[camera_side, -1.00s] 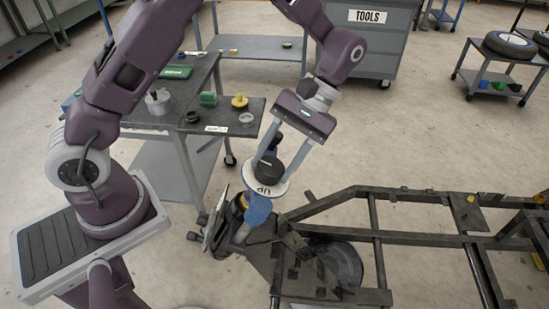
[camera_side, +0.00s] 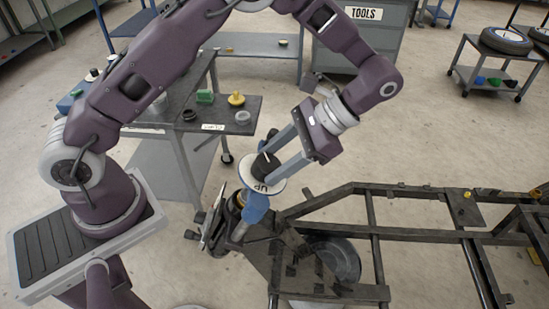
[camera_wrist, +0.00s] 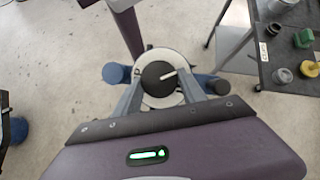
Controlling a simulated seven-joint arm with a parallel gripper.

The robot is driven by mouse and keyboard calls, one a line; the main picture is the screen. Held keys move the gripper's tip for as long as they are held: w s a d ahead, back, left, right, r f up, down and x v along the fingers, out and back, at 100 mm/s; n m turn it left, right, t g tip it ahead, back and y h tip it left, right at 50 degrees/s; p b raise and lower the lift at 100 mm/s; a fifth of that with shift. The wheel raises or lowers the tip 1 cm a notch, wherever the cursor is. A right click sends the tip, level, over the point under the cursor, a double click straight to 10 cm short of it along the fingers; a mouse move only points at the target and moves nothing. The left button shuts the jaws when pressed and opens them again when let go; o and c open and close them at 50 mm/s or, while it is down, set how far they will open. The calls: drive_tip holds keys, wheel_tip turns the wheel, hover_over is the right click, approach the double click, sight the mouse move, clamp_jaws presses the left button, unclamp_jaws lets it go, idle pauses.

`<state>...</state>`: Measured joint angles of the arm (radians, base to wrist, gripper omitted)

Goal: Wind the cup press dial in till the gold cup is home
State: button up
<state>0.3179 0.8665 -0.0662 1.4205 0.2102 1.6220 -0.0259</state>
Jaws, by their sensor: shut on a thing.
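The black dial (camera_side: 264,166) with a white pointer line sits on a white disc (camera_side: 264,187) marked UP, at the top of the blue cup press (camera_side: 256,209). The dial also shows in the wrist view (camera_wrist: 158,76), its line pointing to the upper right. My gripper (camera_side: 272,164) is shut on the dial, one finger on each side. In the wrist view my fingers (camera_wrist: 158,90) reach both sides of it. A small gold-coloured part (camera_side: 240,199) shows beside the press; I cannot tell whether it is the gold cup or how it is seated.
The press is at the left end of a dark metal frame (camera_side: 400,238) with long rails. A dark bench (camera_side: 222,108) with a green block (camera_side: 205,97), a yellow part (camera_side: 236,98) and a grey ring (camera_side: 242,117) stands behind.

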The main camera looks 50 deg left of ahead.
drive_tip(key=m+t+y, duration=0.1)
drive_tip(key=m, duration=0.3)
drive_tip(key=shift+d, duration=0.15)
drive_tip(key=shift+s+d+m+t+y, duration=0.1)
drive_tip(key=shift+m+t+y, duration=0.2)
drive_tip(key=shift+m, duration=0.7)
drive_tip(key=shift+s+m+t+y, duration=0.15)
drive_tip(key=shift+m+t, duration=0.25)
drive_tip(key=shift+m, duration=0.9)
drive_tip(key=o, duration=1.4)
drive_tip(key=shift+c, duration=0.2)
drive_tip(key=v, duration=0.7)
drive_tip(key=shift+d, duration=0.1)
